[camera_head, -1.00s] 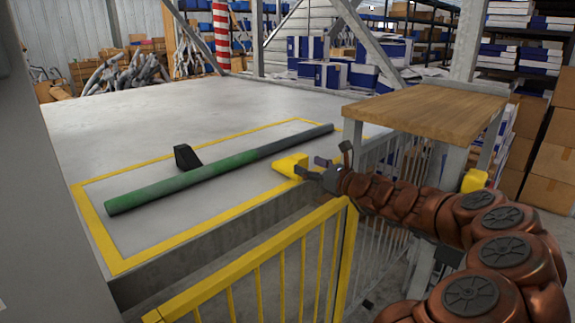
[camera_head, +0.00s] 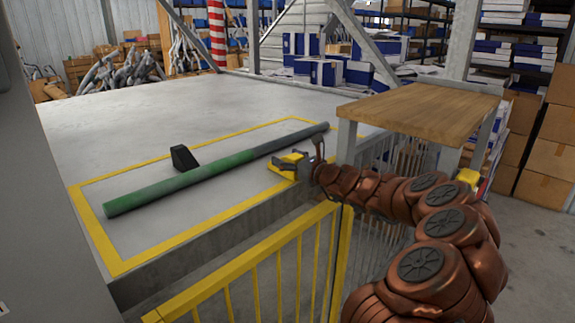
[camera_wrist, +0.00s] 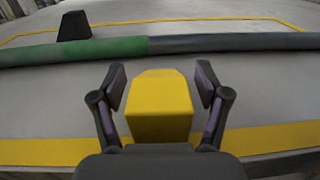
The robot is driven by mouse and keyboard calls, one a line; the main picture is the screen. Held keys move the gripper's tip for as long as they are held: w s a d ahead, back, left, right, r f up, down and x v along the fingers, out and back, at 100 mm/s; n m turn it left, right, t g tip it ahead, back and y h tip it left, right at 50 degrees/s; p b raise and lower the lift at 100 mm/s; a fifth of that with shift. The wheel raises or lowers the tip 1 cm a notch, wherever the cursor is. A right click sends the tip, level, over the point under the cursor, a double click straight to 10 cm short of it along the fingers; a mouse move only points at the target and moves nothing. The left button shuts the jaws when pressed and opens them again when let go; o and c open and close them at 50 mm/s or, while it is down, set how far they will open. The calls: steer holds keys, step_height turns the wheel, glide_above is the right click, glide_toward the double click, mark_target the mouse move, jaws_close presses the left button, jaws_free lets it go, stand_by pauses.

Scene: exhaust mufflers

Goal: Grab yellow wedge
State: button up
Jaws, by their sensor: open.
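The yellow wedge (camera_wrist: 160,103) lies on the grey platform close to its front edge. In the wrist view it is between the two open fingers of my gripper (camera_wrist: 162,90), with a narrow gap showing on each side. In the head view my gripper (camera_head: 297,164) is at the wedge (camera_head: 283,164) and hides part of it. My gripper is open and holds nothing.
A green and grey pipe (camera_head: 210,172) lies just beyond the wedge, with a black wedge (camera_head: 184,158) behind it. A yellow railing (camera_head: 265,265) stands in front of the platform (camera_head: 120,105). A wooden-topped table (camera_head: 420,112) is to the right.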

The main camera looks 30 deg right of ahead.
steer(key=c, duration=1.4)
